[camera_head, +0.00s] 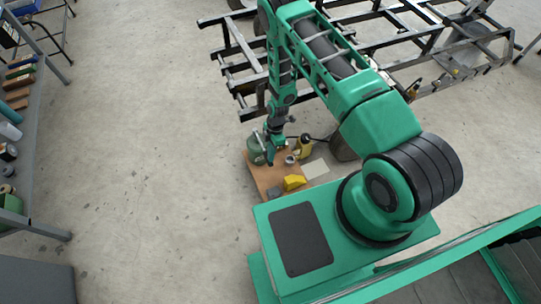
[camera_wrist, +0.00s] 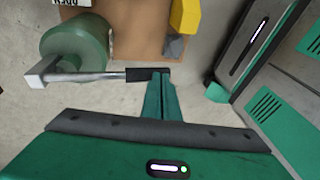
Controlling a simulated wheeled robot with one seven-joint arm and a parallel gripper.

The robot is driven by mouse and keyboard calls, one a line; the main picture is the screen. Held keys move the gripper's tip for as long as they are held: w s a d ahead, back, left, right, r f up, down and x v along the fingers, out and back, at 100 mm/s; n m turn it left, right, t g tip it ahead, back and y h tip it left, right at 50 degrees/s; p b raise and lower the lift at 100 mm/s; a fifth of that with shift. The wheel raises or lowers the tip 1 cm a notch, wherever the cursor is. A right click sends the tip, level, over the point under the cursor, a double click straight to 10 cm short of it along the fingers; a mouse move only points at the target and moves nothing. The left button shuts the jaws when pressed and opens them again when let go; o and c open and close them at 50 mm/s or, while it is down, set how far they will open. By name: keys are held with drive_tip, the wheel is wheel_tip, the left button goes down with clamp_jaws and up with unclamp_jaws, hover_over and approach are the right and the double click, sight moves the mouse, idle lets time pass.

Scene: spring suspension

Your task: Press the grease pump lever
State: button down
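The grease pump is a green cylinder (camera_wrist: 78,44) at the upper left of the wrist view. In the head view the green pump (camera_head: 256,151) stands at the left edge of a wooden board. Its lever (camera_wrist: 95,76) is a silver bar ending in a black grip (camera_wrist: 145,74), lying across the wrist view. My gripper (camera_wrist: 161,84) has its green fingers together, with the tips overlapping the end of the black grip. I cannot tell whether they touch it. In the head view my gripper (camera_head: 270,160) is over the board, right of the pump, and small.
The wooden board (camera_head: 262,180) lies on the concrete floor with a yellow block (camera_head: 294,182) and a yellow container (camera_head: 304,146). A dark metal frame (camera_head: 235,60) stands behind. A shelf with tools (camera_head: 18,90) is far left. Open floor (camera_head: 150,170) lies between shelf and board.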

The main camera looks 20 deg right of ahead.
drive_tip(key=s+d+r, duration=0.1)
drive_tip(key=d+r, duration=0.2)
drive_tip(key=r, duration=0.9)
drive_tip(key=shift+r, duration=0.15)
drive_tip(key=shift+r, duration=0.1)
